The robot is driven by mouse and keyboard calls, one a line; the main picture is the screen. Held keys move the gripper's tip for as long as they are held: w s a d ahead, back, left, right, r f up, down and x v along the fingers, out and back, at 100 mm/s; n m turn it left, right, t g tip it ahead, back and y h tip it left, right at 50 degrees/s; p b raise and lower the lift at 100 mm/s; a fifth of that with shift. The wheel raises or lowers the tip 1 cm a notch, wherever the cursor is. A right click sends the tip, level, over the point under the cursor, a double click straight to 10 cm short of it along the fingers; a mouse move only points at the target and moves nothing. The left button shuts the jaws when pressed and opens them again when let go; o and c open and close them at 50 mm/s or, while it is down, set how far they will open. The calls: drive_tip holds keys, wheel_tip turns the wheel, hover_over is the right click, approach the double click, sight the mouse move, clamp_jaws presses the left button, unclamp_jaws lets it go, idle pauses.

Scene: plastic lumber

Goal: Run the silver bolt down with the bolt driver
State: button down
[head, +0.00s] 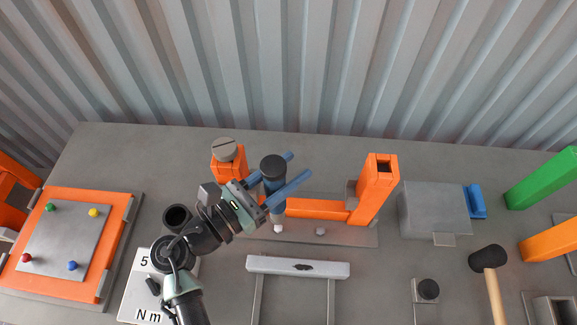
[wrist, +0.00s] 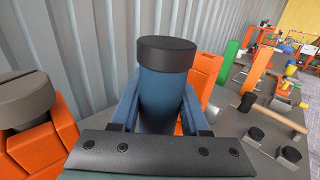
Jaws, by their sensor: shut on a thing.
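The bolt driver (head: 273,181) is a blue cylinder with a black cap, upright above the grey base plate (head: 352,238). My gripper (head: 298,165) is shut on it, one blue finger on each side. In the wrist view the driver (wrist: 163,100) stands between the fingers, hiding what lies below. A small pale stub (head: 278,229) shows under the driver; I cannot tell whether it is the driver's tip or a bolt. A small grey bolt-like head (head: 320,231) sits on the plate to its right, apart from the driver; I cannot tell if it is the silver bolt.
An orange post with a grey slotted cap (head: 223,149) stands close left of the driver. Another orange post (head: 378,185) and a low orange beam (head: 317,208) are to the right. A dark round holder (head: 177,217) is by the "5 Nm" plate. A mallet (head: 489,259) lies farther right.

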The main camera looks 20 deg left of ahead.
drive_tip(key=shift+s+r, duration=0.15)
drive_tip(key=shift+s, duration=0.05)
drive_tip(key=shift+p, duration=0.5)
drive_tip(key=shift+w+f+b, duration=0.1)
drive_tip(key=shift+f+b, duration=1.5)
drive_tip(key=shift+f, duration=1.2)
drive_tip(key=shift+p, duration=0.65)
